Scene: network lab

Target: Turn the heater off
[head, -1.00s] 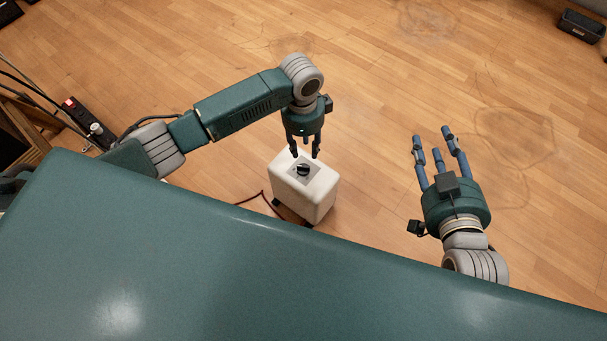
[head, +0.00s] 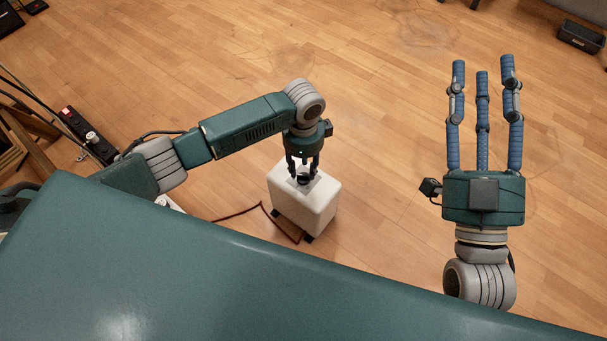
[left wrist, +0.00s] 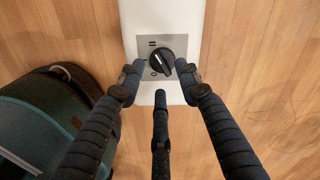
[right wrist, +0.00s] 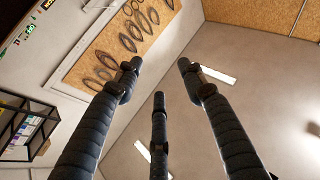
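The heater (head: 306,205) is a white box standing on the floor, centre in the head view. A black round knob (head: 303,178) sits on a grey plate on its top. In the left wrist view the knob (left wrist: 161,63) has a light pointer line slanting to the upper left, with marks on the plate beside it. My left gripper (head: 303,173) points down over the knob, its fingers apart on either side. Contact with the knob cannot be made out. My right gripper (head: 482,80) is open and empty, fingers spread, to the right of the heater.
A red-brown cable (head: 236,214) runs along the floor left of the heater. A black power strip (head: 88,136) with a red switch lies at the left. A dark box (head: 581,35) stands far right. The wooden floor around the heater is mostly clear.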

